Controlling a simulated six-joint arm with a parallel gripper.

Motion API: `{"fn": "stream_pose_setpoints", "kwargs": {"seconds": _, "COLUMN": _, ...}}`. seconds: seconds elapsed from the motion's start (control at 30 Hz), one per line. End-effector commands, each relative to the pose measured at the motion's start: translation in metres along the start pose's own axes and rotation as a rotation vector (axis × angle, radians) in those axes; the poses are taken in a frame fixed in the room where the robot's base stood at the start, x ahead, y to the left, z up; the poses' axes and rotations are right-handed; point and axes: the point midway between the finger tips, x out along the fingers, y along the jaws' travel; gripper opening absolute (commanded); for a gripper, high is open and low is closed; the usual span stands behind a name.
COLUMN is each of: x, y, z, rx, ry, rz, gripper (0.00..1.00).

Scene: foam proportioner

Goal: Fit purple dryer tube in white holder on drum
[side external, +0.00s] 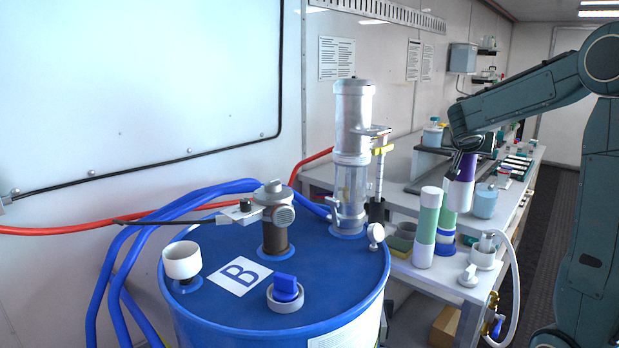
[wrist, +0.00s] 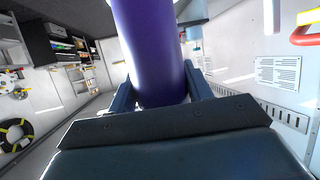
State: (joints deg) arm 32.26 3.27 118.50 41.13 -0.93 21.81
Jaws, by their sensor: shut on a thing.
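The purple dryer tube (side external: 465,168) has a purple upper part and a white lower part. It stands roughly upright above the bench, right of the drum. My gripper (side external: 467,149) is shut on its upper part. In the wrist view the purple tube (wrist: 150,50) fills the space between the two dark fingers. The white holder (side external: 183,262) is an open cup at the left of the blue drum's (side external: 225,308) top. It looks empty, and my gripper is far to its right. I cannot tell whether the tube's lower end touches anything.
A green and white tube (side external: 427,228) stands near the bench's front. A pump fitting (side external: 278,215), a tall clear cylinder (side external: 352,160) and a blue valve (side external: 286,290) rise from the drum. Blue hoses lie behind it.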

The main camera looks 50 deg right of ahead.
Motion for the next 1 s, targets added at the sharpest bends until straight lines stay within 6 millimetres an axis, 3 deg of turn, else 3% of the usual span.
{"fn": "stream_pose_setpoints", "kwargs": {"seconds": 0.17, "x": -0.039, "y": -0.017, "z": 0.005, "rx": -0.013, "ry": 0.004, "rz": -0.044, "gripper": 0.1}}
{"fn": "stream_pose_setpoints", "kwargs": {"seconds": 0.37, "x": -0.076, "y": -0.053, "z": 0.025, "rx": -0.07, "ry": 0.004, "rz": -0.179, "gripper": 0.1}}
{"fn": "stream_pose_setpoints", "kwargs": {"seconds": 0.7, "x": -0.145, "y": -0.131, "z": 0.078, "rx": -0.222, "ry": 0.003, "rz": -0.53, "gripper": 0.1}}
{"fn": "stream_pose_setpoints", "kwargs": {"seconds": 1.0, "x": -0.202, "y": -0.186, "z": 0.123, "rx": -0.352, "ry": -0.001, "rz": -0.835, "gripper": 0.1}}
